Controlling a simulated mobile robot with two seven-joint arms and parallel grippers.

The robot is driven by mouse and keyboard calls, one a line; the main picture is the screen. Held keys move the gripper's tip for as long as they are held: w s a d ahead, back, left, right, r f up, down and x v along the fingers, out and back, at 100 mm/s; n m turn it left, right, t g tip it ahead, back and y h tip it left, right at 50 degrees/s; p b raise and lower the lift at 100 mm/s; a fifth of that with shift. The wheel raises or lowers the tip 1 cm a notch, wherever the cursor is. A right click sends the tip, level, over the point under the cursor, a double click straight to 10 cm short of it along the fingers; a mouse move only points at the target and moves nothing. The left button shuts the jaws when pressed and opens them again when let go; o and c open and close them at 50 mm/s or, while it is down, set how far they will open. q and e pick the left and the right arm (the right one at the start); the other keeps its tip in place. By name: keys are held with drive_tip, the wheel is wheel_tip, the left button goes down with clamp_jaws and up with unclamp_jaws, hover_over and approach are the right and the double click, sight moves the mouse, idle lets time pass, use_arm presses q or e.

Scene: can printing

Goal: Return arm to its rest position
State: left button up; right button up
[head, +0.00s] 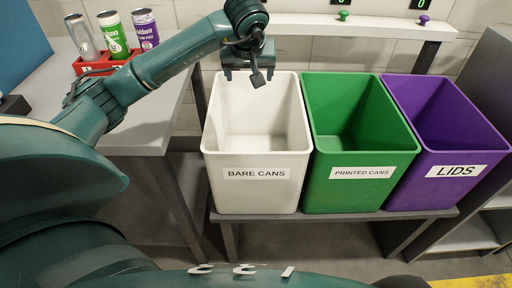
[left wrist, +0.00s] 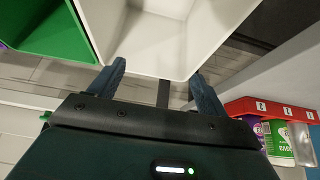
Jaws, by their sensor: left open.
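My left arm (head: 178,60) reaches in from the left in the head view. Its gripper (head: 250,72) is at the back rim of the white bin labelled BARE CANS (head: 256,189). In the left wrist view the two fingers of the gripper (left wrist: 158,84) stand wide apart with nothing between them, and the white bin (left wrist: 200,30) lies just past the fingertips. I cannot tell whether the fingers touch its rim. The white bin looks empty inside. My right gripper is in neither view.
A green bin labelled PRINTED CANS (head: 345,190) and a purple bin labelled LIDS (head: 452,187) stand to the right on the same table (head: 330,216). A red rack (head: 92,66) with three cans is on the grey table at left. A white shelf (head: 345,27) runs behind the bins.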

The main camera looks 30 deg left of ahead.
use_arm(q)
drive_tip(key=shift+v, duration=0.95)
